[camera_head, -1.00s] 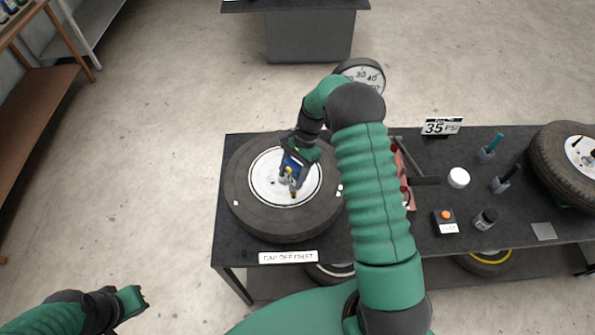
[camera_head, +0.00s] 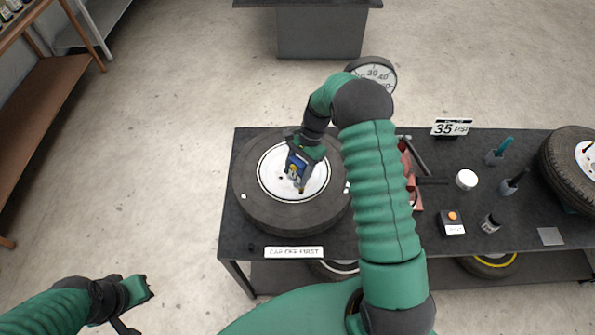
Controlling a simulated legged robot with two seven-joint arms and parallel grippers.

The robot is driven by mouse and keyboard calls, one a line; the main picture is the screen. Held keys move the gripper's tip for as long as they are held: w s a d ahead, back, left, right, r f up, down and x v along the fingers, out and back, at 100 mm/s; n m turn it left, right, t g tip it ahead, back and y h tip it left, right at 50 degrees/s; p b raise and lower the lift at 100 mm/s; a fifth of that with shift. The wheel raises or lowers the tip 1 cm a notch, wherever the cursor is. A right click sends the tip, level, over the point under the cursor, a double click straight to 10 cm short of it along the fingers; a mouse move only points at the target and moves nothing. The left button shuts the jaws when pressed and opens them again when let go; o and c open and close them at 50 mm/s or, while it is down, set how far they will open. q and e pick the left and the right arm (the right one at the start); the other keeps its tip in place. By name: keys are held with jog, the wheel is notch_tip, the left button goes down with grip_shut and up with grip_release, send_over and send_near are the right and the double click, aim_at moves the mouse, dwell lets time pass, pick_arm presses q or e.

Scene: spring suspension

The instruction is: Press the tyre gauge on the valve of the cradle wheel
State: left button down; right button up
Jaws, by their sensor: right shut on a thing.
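The cradle wheel (camera_head: 250,212) lies flat on the dark bench at its left end, black tyre around a white rim. My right gripper (camera_head: 298,174) is above the rim, shut on a small blue-and-brass thing (camera_head: 297,170), which looks like the tyre gauge. Its lower tip is over the white rim; I cannot tell if it touches the valve, which is hidden or too small to make out. A round dial (camera_head: 374,74) with numbers stands behind the bench's back edge, partly behind my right arm. My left gripper (camera_head: 146,284) is empty, off the bench at lower left; its jaws are too small to read.
A label (camera_head: 293,252) is on the bench's front edge. A "35 PSI" sign (camera_head: 451,127), white jar (camera_head: 466,180), button box (camera_head: 451,222), dark bottle (camera_head: 491,222) and second wheel (camera_head: 566,165) stand to the right. A red tool (camera_head: 415,190) is partly behind my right arm.

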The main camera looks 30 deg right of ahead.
jog(key=shift+d, duration=0.1)
jog(key=shift+d, duration=0.15)
jog(key=shift+d, duration=0.15)
jog(key=shift+d+f, duration=0.2)
jog(key=shift+f, duration=0.05)
jog(key=shift+a+f, duration=0.1)
jog(key=shift+f, duration=0.1)
jog(key=shift+a, duration=0.2)
jog(key=shift+d, duration=0.15)
dwell(0.3)
jog(key=shift+s+f, duration=0.15)
dwell(0.6)
